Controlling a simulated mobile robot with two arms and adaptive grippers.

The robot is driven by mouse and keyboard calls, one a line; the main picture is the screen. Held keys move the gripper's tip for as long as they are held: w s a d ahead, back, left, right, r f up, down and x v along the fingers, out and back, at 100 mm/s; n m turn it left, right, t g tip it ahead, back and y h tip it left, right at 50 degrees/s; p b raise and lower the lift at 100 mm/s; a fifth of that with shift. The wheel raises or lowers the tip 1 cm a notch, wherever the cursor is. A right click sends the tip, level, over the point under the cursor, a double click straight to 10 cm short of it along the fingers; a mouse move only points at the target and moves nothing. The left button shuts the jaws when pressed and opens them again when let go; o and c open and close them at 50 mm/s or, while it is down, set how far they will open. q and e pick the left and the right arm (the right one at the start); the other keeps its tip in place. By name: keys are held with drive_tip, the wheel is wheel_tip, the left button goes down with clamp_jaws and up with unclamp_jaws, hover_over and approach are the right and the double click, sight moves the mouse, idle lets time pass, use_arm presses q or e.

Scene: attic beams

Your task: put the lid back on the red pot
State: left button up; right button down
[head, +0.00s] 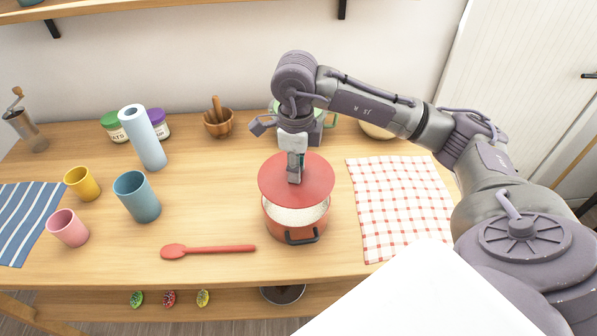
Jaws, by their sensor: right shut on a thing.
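The red pot (284,226) stands on the wooden table with a dark handle facing the front. Something white shows inside it at the front. The red lid (318,186) is over the back of the pot, and the front of the opening is uncovered. I cannot tell whether the lid touches the rim. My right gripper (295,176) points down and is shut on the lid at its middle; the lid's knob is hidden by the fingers. My left gripper is not in view.
A red spoon (208,250) lies left of the pot, and a checked cloth (402,207) lies to the right. A blue cup (137,197), yellow cup (82,184) and pink cup (68,228) stand at left. A mortar (219,124) and a green pot (330,127) stand behind.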

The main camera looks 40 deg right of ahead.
drive_tip(key=shift+w+f, duration=0.2)
drive_tip(key=shift+f, duration=0.25)
drive_tip(key=shift+w+f+b, duration=0.1)
drive_tip(key=shift+f+b, duration=0.2)
drive_tip(key=shift+b, duration=0.1)
drive_tip(key=shift+f+b, duration=0.45)
drive_tip(key=shift+f, duration=0.3)
drive_tip(key=shift+f+b, duration=0.45)
drive_tip(key=shift+f, duration=0.35)
drive_tip(key=shift+f+b, duration=0.9)
drive_tip(key=shift+f, duration=0.05)
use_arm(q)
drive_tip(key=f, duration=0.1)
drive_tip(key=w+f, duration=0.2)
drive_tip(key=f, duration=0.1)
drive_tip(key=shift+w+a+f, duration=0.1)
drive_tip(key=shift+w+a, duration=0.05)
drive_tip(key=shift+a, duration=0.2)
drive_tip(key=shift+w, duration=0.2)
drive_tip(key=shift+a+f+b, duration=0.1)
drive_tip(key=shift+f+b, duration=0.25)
